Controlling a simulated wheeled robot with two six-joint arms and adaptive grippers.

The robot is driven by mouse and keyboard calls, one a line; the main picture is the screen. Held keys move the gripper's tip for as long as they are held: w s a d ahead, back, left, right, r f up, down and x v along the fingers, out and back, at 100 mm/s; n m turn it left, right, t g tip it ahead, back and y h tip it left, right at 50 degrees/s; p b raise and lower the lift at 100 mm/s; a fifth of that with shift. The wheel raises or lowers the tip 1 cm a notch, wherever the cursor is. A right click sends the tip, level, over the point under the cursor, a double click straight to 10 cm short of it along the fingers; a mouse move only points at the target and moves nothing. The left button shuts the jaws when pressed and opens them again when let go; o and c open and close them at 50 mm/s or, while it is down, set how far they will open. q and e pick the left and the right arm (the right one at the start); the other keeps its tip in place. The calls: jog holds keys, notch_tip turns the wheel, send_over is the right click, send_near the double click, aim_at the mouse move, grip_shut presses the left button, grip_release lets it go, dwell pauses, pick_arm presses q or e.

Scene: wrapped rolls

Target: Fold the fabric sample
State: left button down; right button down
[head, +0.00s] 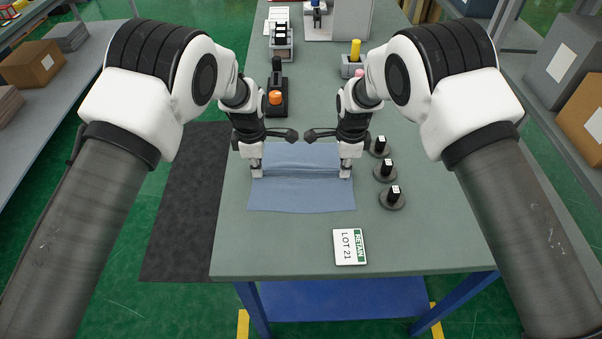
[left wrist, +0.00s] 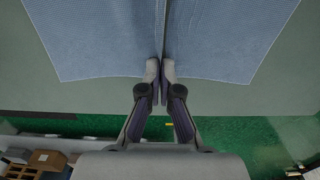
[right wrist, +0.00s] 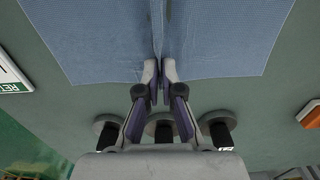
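The blue fabric sample (head: 301,196) lies on the grey-green table, with a raised crease running across it from left to right. It also shows in the left wrist view (left wrist: 100,42) and the right wrist view (right wrist: 225,42). My left gripper (head: 256,175) is at the fabric's left edge, its fingertips (left wrist: 160,72) together on the end of the crease. My right gripper (head: 345,174) is at the right edge, its fingertips (right wrist: 160,72) likewise closed on the crease's other end. The cloth just between the fingertips is mostly hidden.
Several dark round weights (head: 391,197) stand just right of the fabric. A white "RETAIN LOT 21" card (head: 349,247) lies in front. A black holder with an orange part (head: 276,98) and a yellow-topped item (head: 354,60) stand behind. The table's front left is clear.

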pick_arm(q)
jog(key=shift+s, duration=0.1)
pick_arm(e)
jog(key=shift+s+f, duration=0.15)
jog(key=shift+f, duration=0.05)
dwell(0.5)
